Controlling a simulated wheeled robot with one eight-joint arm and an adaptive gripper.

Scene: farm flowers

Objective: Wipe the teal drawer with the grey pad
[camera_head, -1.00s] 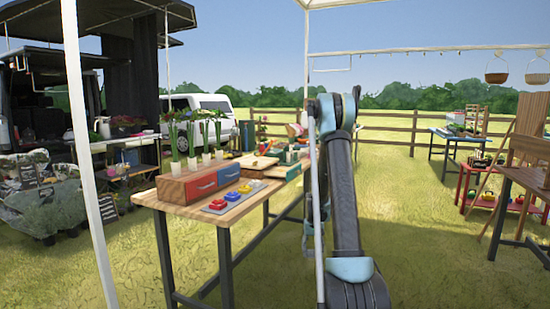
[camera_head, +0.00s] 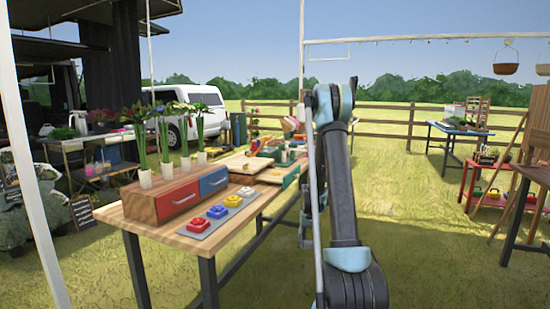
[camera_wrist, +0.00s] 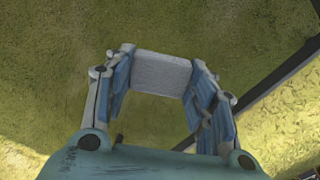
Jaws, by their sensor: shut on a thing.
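In the wrist view my gripper (camera_wrist: 160,68) is shut on a pale grey rectangular pad (camera_wrist: 162,75), held between its two blue-lined fingers above grass. In the head view a wooden box (camera_head: 140,205) stands on the near wooden table, with a red drawer front (camera_head: 178,199) and a blue drawer front (camera_head: 214,181), each with a handle. Both drawers look closed. I see no clearly teal drawer front. My raised arm is right of the table. The gripper and pad cannot be made out in the head view.
A grey strip with red, blue and yellow knobs (camera_head: 217,212) lies before the drawers on the table (camera_head: 150,231). White vases with flowers (camera_head: 145,178) stand behind the box. A tent pole (camera_head: 35,190) is at left. Open grass lies right of my arm.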

